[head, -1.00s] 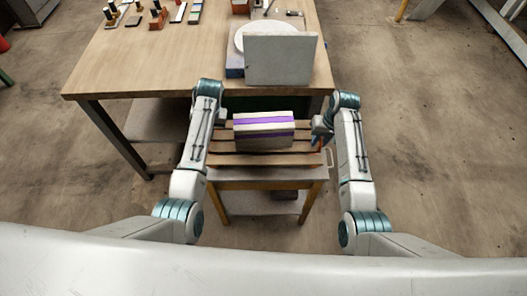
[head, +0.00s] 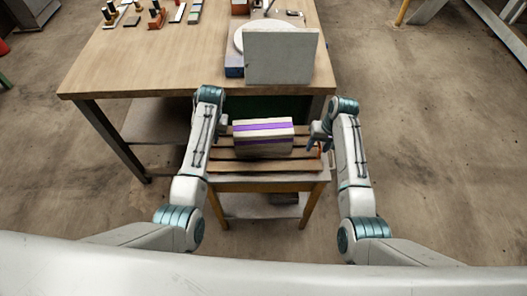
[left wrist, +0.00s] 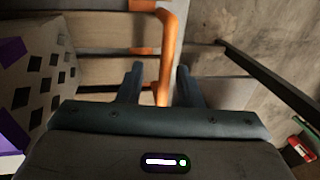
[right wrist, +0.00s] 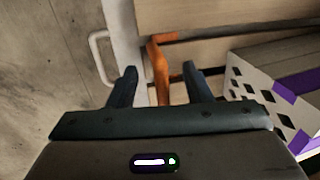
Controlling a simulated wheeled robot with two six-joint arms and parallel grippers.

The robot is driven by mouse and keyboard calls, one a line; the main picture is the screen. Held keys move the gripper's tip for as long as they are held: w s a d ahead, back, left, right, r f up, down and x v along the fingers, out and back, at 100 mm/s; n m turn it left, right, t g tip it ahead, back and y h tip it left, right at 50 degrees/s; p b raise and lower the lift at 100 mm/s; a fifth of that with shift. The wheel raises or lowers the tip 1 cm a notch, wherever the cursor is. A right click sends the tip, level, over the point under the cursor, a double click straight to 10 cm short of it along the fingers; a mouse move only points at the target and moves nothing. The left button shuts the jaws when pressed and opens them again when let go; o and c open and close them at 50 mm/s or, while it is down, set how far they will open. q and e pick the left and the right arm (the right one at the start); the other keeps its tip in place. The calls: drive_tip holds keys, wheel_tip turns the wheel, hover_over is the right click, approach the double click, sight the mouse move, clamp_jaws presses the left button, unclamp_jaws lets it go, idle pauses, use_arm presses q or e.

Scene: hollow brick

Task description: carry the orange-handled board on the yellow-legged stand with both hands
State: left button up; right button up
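The slatted wooden board (head: 222,167) rests on the yellow-legged stand (head: 308,212) in front of me. A pale hollow brick with purple stripes (head: 263,138) sits on the board. My left gripper (left wrist: 160,82) is open. The board's left orange handle (left wrist: 166,45) runs between its spread fingers. My right gripper (right wrist: 160,82) is open, with the right orange handle (right wrist: 159,68) between its fingers. Gaps show between handle and fingers on both sides. In the head view, the right gripper (head: 314,142) is at the board's right end; the left gripper is mostly hidden by its arm.
A large wooden workbench (head: 150,60) stands just behind the stand. It bears a grey upright panel (head: 281,57), a white round plate (head: 240,38) and small tools at the back left. The stand has a light loop handle (right wrist: 98,50) on its right side. Open floor lies either side.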

use_arm(q)
drive_tip(key=shift+w+r, duration=0.1)
drive_tip(key=shift+r, duration=0.15)
use_arm(e)
drive_tip(key=shift+d+f, duration=0.1)
drive_tip(key=shift+r, duration=0.2)
use_arm(q)
wheel_tip(320, 180, up, 11)
drive_tip(key=d, duration=0.2)
drive_tip(key=shift+d, duration=0.15)
use_arm(e)
drive_tip(key=v, duration=1.1)
drive_tip(key=shift+r, duration=0.3)
